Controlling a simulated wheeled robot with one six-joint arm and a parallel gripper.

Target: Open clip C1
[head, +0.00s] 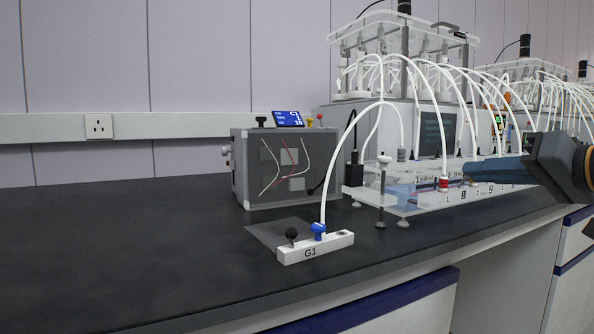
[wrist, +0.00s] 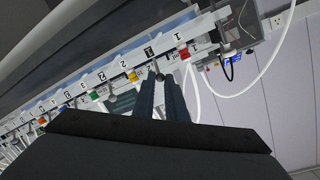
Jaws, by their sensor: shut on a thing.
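A white rail with numbered labels (wrist: 104,72) crosses the wrist view, with small coloured parts along it. I cannot read a C1 mark on any of them. My gripper (wrist: 161,81) has its two dark fingers at the rail, close together around a small grey knob (wrist: 160,76) below the boxed label next to "1". This knob may be clip C1. The fingers hide part of it, and whether it is open is too small to tell. A red part (wrist: 185,56) sits just right of the fingers. In the head view my gripper (head: 468,172) reaches in from the right over the clear shelf.
A clear shelf (head: 405,202) on posts stands at the bench edge, with many white tubes above it. A grey box (head: 245,170) with a small blue screen stands left. A white block marked G1 (head: 318,252) holds a tube with a blue fitting. The bench's left is clear.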

